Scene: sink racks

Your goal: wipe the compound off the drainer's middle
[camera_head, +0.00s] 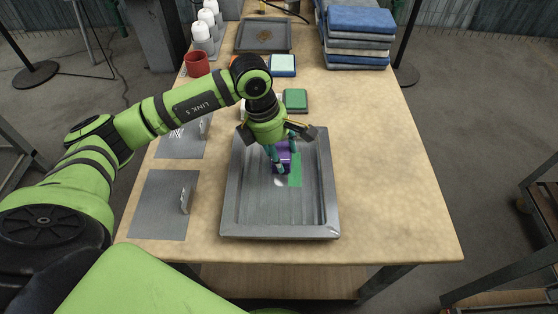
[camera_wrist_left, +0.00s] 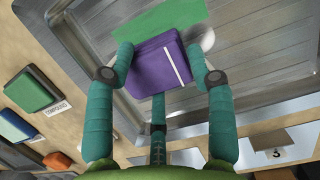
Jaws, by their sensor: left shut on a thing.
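The drainer (camera_head: 328,200) is a grey metal tray with a raised rim and a ribbed floor, lying on the table. A flat green patch (camera_head: 295,174) lies around its middle and also shows in the left wrist view (camera_wrist_left: 165,18). A small pale white spot (camera_wrist_left: 208,40) is beside the patch. My left gripper (camera_head: 281,168) is shut on a purple pad (camera_wrist_left: 158,68) with a white stripe, over the drainer's middle, next to the patch. I cannot tell whether the pad touches the floor. My right gripper is not in view.
A green pad (camera_head: 295,99) with a label reading "COMPOUND" and a blue-and-white pad (camera_head: 282,65) lie behind the drainer. Two grey plates (camera_head: 160,205) (camera_head: 178,142) lie left. A red cup (camera_head: 196,64), white bottles (camera_head: 203,37) and folded cloths (camera_head: 358,40) stand farther back. The table's right side is clear.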

